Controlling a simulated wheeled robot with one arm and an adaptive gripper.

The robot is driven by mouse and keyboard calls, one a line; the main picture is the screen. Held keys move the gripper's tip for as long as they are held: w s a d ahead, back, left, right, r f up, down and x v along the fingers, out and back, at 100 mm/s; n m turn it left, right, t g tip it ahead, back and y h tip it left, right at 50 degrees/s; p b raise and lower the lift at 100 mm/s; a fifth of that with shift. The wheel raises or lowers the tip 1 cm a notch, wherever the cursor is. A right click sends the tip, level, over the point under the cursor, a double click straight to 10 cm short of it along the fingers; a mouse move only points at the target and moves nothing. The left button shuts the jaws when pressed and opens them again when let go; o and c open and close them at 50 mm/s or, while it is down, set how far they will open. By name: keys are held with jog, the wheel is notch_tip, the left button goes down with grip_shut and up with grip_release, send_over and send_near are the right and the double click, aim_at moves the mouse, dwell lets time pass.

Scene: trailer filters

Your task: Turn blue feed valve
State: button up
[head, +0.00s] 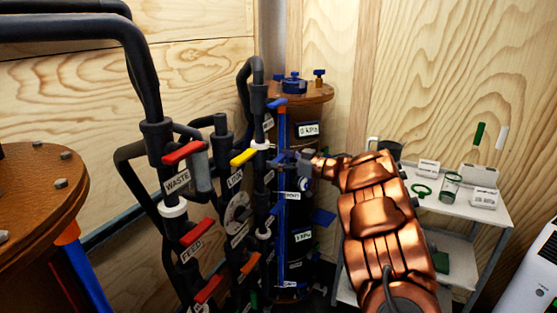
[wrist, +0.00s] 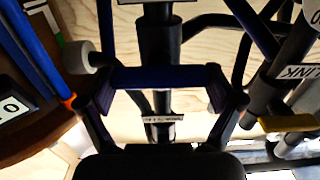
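A blue valve handle (wrist: 158,77) lies crosswise in front of my gripper (wrist: 160,94) in the wrist view. It spans nearly the whole gap between the fingers. The fingers are wide apart, and I cannot tell whether they touch its ends. A dark vertical pipe (wrist: 160,40) runs behind the handle, with a small white label (wrist: 163,118) whose text is unreadable. In the head view my gripper (head: 304,163) is at the rear pipe rack, beside a blue handle (head: 281,157) partly hidden by it.
Red handles (head: 183,153) and a yellow handle (head: 244,156) stick out from the nearer pipes. A brown-topped cylinder (head: 308,93) stands behind my gripper. A white cart (head: 470,207) with boxes is to the right. Pipes crowd the left.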

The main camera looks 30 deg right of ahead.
jog(key=c, duration=0.4)
jog(key=shift+c, duration=0.2)
jog(key=shift+n, duration=0.3)
jog(key=n+b, duration=0.2)
jog(key=shift+f+n, duration=0.2)
jog(key=shift+n, duration=0.2)
jog(key=n+b, duration=0.1)
jog(key=n, duration=0.1)
jog(key=n+b, duration=0.2)
jog(key=shift+s+a+f+n, duration=0.1)
jog(key=shift+a+n, duration=0.05)
jog(key=shift+n, duration=0.15)
jog(key=n+b, duration=0.7)
jog(key=shift+f, duration=0.2)
jog(key=shift+r+n+b, duration=0.15)
jog(key=shift+n+b, duration=1.15)
jog(key=shift+n, duration=0.2)
jog(key=o, duration=0.8)
